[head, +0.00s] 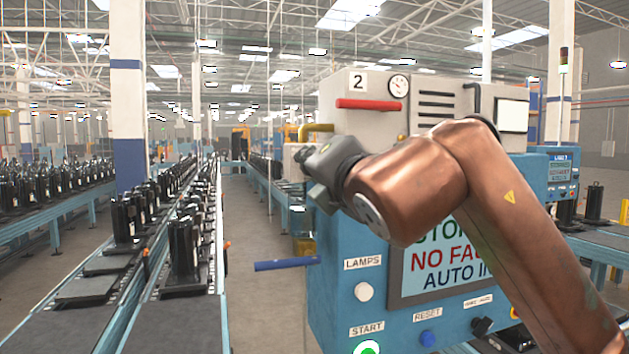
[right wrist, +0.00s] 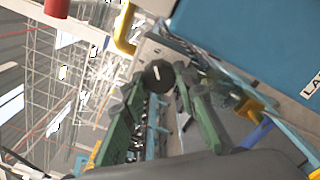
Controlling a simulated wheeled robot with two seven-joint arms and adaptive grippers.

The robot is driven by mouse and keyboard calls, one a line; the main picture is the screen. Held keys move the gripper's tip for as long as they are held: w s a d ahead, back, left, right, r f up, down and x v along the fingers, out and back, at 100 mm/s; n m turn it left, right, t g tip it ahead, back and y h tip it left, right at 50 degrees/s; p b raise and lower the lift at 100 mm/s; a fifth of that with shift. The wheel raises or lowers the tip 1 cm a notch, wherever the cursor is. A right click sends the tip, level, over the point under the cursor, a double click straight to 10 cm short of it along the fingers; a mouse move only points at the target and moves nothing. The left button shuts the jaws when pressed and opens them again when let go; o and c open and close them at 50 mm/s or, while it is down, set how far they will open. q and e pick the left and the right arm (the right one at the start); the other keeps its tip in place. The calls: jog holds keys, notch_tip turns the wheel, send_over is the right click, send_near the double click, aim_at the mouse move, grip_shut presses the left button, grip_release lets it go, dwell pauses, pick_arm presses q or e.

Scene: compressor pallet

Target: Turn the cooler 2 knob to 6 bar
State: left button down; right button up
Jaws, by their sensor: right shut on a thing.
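The cooler marked 2 (head: 345,118) is a beige box on top of the blue cabinet. Its round gauge (head: 399,86) is too small to read. My right gripper (head: 303,158) is at the box's lower left side, by the yellow pipe. In the right wrist view, my right gripper (right wrist: 165,82) has its green fingers on either side of a round black knob (right wrist: 158,75) with a white mark, and is shut on it. The knob is hidden behind the gripper in the head view. My left gripper is in neither view.
A red handle (head: 368,104) and a yellow pipe (head: 316,128) are close above my right gripper. A blue bar (head: 287,264) sticks out left of the cabinet (head: 335,290). Conveyors (head: 165,310) with black parts run along the left, with an open aisle between.

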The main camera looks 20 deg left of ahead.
jog(key=shift+m+b, duration=0.45)
jog(key=shift+m, duration=0.55)
jog(key=shift+r, duration=0.1)
jog(key=o, duration=1.2)
jog(key=shift+c, duration=0.2)
jog(key=shift+s, duration=0.1)
jog(key=v, duration=1.2)
